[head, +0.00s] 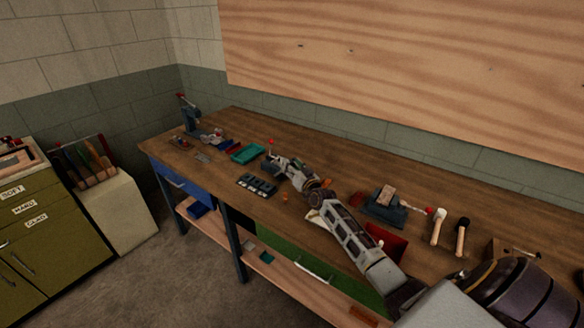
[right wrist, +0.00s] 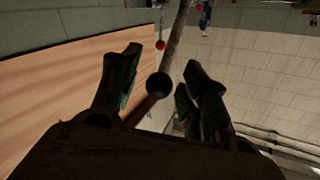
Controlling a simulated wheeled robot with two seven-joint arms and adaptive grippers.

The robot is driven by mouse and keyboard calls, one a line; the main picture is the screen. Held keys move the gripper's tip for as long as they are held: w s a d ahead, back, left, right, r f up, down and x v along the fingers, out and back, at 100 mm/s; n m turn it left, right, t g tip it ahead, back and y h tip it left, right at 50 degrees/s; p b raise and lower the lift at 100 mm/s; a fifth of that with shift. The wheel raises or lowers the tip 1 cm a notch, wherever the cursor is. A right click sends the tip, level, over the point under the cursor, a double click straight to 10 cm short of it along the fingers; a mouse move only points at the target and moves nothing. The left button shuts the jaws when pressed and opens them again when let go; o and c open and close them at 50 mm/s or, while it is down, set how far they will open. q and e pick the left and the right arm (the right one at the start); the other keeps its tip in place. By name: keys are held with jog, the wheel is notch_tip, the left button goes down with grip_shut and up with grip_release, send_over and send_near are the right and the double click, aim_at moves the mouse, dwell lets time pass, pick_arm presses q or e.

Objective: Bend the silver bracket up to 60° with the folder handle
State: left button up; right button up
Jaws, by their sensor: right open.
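My right gripper (head: 277,160) reaches over the middle of the workbench. A small red ball (head: 271,142) stands up at its tips in the head view. In the right wrist view its fingers (right wrist: 162,62) are apart, with a dark ball-ended rod (right wrist: 159,86) between them, not visibly clamped. A red ball (right wrist: 160,45) shows beyond the fingers. I cannot tell which of these belongs to the folder handle. The silver bracket and its bend angle cannot be made out; the gripper and forearm cover part of the bench. My left gripper is not in view.
A teal tray (head: 247,153) and a dark compartment tray (head: 256,185) lie near the right gripper. A blue press (head: 187,120) stands at the far left end. A blue vise-like tool (head: 385,207) and two mallets (head: 437,227) are at the right. A wood panel (head: 400,70) covers the wall.

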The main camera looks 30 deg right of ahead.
jog(key=shift+w, duration=0.1)
grip_shut()
dwell(0.3)
jog(key=shift+r, duration=0.1)
